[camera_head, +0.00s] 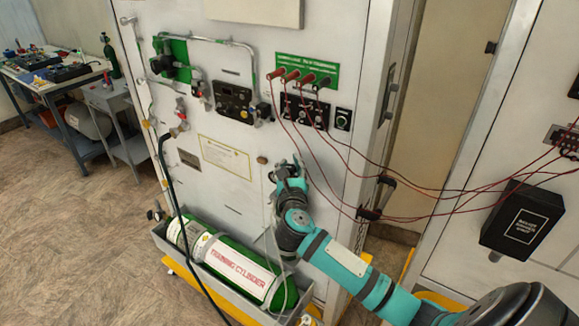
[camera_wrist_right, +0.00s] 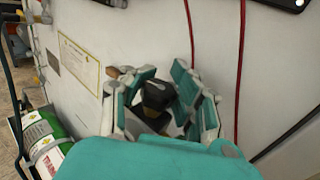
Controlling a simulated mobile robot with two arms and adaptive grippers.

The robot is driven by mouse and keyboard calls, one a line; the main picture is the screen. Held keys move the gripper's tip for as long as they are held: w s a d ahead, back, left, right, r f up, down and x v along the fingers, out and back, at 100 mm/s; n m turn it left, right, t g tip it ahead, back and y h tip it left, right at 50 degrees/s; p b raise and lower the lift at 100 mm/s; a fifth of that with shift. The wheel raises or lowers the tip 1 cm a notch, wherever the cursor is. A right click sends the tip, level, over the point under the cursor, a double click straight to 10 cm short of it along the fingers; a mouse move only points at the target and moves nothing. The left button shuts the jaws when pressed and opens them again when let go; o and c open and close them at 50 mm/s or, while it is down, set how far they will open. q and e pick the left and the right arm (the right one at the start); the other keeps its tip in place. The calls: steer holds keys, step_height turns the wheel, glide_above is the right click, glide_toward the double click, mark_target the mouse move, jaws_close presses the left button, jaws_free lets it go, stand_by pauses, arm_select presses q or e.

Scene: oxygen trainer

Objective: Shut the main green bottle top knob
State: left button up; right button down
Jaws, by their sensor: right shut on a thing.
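A green cylinder (camera_head: 195,240) with a white "TRAINING CYLINDER" label lies on its side in a grey tray at the foot of the white cabinet. Part of it shows at the lower left in the right wrist view (camera_wrist_right: 58,138). My right gripper (camera_head: 288,172) is up at the cabinet front, above the cylinder's right end and apart from it. In the right wrist view its teal fingers (camera_wrist_right: 166,92) are closed around a dark knob-like piece (camera_wrist_right: 156,95). My left gripper is not in view.
Red cables (camera_head: 330,185) hang from the panel sockets close to my right gripper. A black hose (camera_head: 172,185) runs down the cabinet's left side. A black door handle (camera_head: 378,195) stands out at right. The floor (camera_head: 70,245) at left is clear.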

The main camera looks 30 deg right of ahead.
steer(key=shift+a+f+m+g+h+b, duration=0.15)
steer(key=shift+f+m+g+h+b, duration=0.15)
steer(key=shift+m+g+h, duration=0.4)
steer(key=m+g+h+b, duration=0.2)
steer(key=m+g+b, duration=0.1)
steer(key=g+b, duration=0.1)
steer(key=m+g+h+b, duration=0.3)
steer(key=g+b, duration=0.1)
steer(key=b, duration=0.3)
steer(key=m+g+h+b, duration=0.2)
steer(key=m+g+b, duration=0.1)
steer(key=b, duration=0.3)
steer(key=shift+f+g, duration=0.15)
steer(key=shift+g, duration=0.45)
steer(key=shift+r+m+g, duration=0.2)
steer(key=shift+m+g, duration=0.1)
steer(key=shift+r, duration=0.15)
steer(key=c, duration=0.9)
jaws_free()
steer(key=shift+c, duration=0.2)
steer(key=shift+r, duration=0.1)
step_height(320, 180, up, 10)
